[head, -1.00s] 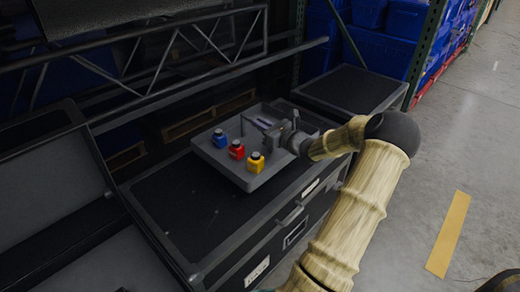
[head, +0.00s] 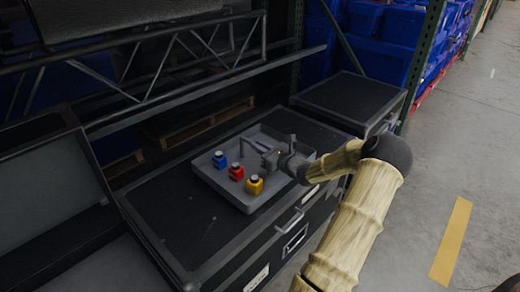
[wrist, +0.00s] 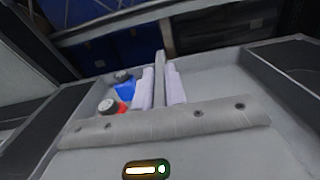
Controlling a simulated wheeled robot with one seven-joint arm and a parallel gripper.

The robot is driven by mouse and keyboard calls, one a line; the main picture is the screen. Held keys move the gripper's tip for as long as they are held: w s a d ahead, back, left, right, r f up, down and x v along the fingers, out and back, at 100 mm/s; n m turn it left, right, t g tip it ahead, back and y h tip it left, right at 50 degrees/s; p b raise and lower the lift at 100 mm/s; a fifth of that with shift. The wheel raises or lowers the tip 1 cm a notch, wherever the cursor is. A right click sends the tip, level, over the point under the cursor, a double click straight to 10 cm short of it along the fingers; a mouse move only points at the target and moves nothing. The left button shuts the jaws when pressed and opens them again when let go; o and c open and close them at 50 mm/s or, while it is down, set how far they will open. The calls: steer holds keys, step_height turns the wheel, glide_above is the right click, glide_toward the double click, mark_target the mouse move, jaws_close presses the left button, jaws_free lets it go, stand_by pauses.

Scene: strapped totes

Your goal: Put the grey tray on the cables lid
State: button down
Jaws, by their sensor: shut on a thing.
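The grey tray (head: 282,190) is over the black lid (head: 175,215) of a long case in the head view. It appears level and very close to the lid; I cannot tell whether it touches. It carries a blue bottle (head: 219,161), a red bottle (head: 236,172) and a yellow bottle (head: 254,186), all upright. The case's labels are too small to read, so I cannot confirm which lid is cables.
Another black case (head: 350,100) stands behind to the right. An open grey case (head: 45,190) is at the left. A metal truss (head: 150,70) runs along the back. Bare lid shows left of the tray. The floor at right is clear.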

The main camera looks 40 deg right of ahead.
stand_by(0.3)
steer(key=c, duration=1.5)
jaws_free()
steer(key=shift+o, duration=0.2)
steer(key=shift+r, duration=0.1)
steer(key=shift+s, duration=0.25)
steer(key=s, duration=0.4)
steer(key=s+p, duration=0.1)
steer(key=s, duration=0.2)
steer(key=s+d+p, duration=0.1)
steer(key=s, duration=0.3)
steer(key=shift+s, duration=0.3)
